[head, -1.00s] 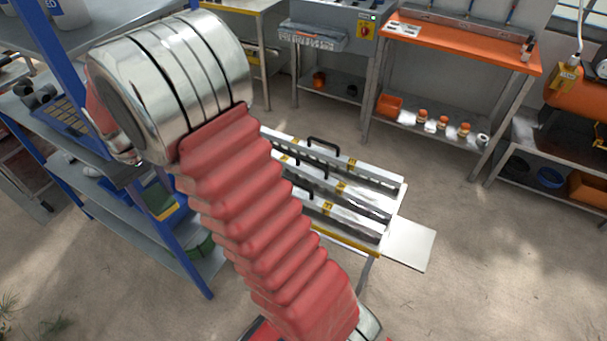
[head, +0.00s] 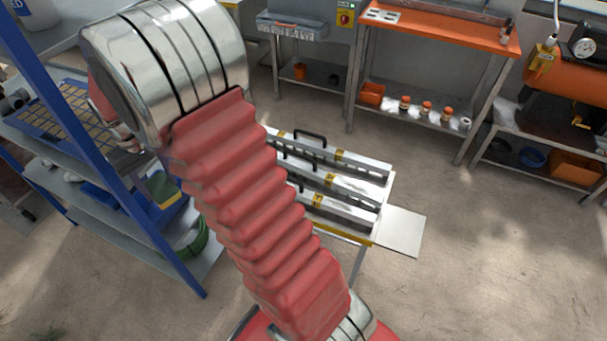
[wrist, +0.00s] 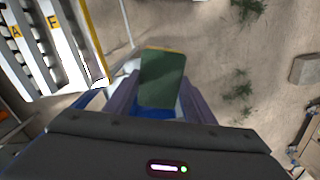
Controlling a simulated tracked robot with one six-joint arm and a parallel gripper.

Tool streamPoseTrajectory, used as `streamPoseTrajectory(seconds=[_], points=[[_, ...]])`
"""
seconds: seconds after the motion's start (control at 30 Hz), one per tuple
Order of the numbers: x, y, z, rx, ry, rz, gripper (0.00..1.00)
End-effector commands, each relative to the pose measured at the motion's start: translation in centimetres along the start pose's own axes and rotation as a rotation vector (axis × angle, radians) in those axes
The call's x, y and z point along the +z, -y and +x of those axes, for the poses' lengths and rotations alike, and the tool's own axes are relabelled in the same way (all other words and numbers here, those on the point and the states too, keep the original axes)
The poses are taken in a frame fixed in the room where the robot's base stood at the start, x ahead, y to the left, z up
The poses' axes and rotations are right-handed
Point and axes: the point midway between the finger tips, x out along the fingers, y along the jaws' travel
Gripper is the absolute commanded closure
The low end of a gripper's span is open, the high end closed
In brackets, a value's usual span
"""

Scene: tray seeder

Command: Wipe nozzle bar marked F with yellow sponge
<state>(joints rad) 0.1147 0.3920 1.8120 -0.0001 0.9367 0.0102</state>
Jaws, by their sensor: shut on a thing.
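My gripper (wrist: 160,100) is shut on the sponge (wrist: 163,80), which shows a green face and a thin yellow edge in the wrist view. The nozzle bar marked F (wrist: 66,48) is at the upper left of the wrist view, apart from the sponge. A bar marked A (wrist: 14,48) lies beside it, farther left. In the head view, several pale bars with yellow labels and black handles rest on a stand (head: 365,240); their letters are too small to read.
A flat pale plate (head: 402,232) juts from the stand's right side. An orange bench (head: 440,32) is behind. Floor at right is clear.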

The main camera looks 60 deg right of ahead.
Motion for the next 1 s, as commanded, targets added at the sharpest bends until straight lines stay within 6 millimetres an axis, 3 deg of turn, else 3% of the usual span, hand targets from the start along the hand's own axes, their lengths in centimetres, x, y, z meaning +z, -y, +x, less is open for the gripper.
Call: streamPoseTrajectory(seconds=[0.03, 0.2, 0.5, 0.8, 1.0], points=[[0.5, -1.9, 0.0, 0.000, 0.000, 0.044, 0.68], [2.3, -7.7, 0.1, 0.000, 0.001, 0.191, 0.68], [7.1, -16.7, 0.3, 0.000, 0.001, 0.450, 0.68], [13.5, -24.1, 0.7, 0.000, 0.001, 0.709, 0.68], [18.3, -27.9, 0.9, 0.000, 0.002, 0.881, 0.68]])
